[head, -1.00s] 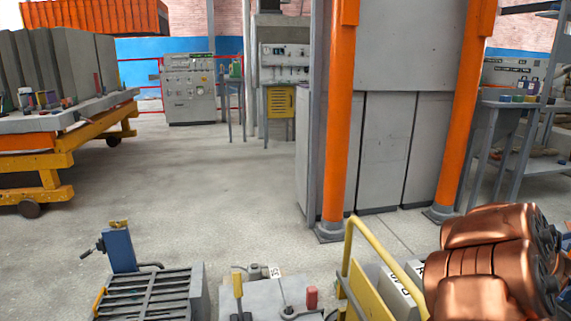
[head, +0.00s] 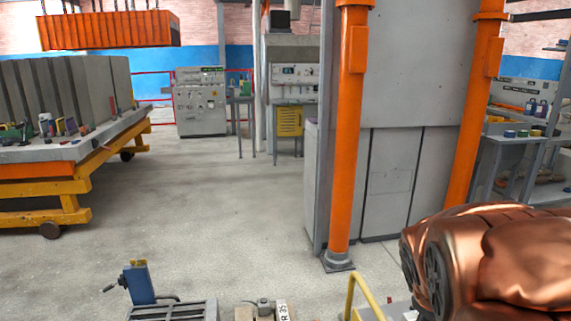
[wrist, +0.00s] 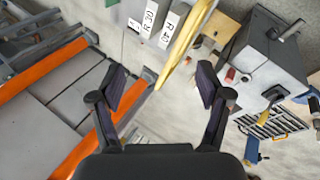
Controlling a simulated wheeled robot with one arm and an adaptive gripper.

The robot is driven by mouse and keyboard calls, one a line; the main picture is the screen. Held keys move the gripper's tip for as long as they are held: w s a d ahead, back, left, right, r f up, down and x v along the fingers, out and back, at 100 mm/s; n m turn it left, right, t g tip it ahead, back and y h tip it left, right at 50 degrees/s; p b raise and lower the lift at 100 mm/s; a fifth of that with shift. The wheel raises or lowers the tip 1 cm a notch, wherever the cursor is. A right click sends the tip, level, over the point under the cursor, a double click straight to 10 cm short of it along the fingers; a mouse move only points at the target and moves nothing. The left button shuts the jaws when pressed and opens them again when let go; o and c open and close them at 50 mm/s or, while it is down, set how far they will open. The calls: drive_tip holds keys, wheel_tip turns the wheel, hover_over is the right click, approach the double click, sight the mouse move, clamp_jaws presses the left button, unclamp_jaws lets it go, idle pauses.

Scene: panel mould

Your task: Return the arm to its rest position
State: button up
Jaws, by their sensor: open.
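My gripper (wrist: 163,90) shows in the wrist view with its two dark fingers spread apart and nothing between them. Its fingertips point toward a yellow rail (wrist: 186,42) and white labelled plates, seen beyond them at an angle. In the head view my copper-coloured arm (head: 490,255) fills the lower right corner, folded in close to the camera. The gripper itself is not visible in the head view.
An orange-posted frame (head: 350,130) with grey panels stands ahead right. A yellow trolley (head: 75,190) carrying grey slabs is at left. A blue post device (head: 138,284) and a yellow rail (head: 365,298) are at the bottom. The middle floor (head: 220,220) is clear.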

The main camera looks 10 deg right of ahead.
drive_tip(key=s+a+r+m+g+y+p, duration=0.2)
drive_tip(key=s+a+r+p, duration=0.1)
drive_tip(key=s+a, duration=0.5)
drive_tip(key=s+a+r+m+g+y+p, duration=0.2)
drive_tip(key=s+a+p, duration=0.3)
drive_tip(key=s+a, duration=0.3)
drive_tip(key=a+r+y, duration=0.1)
drive_tip(key=a, duration=0.3)
drive_tip(key=shift+s+r+g, duration=0.3)
drive_tip(key=shift+r+g, duration=0.1)
drive_tip(key=shift+s+a, duration=0.15)
drive_tip(key=shift+a, duration=0.1)
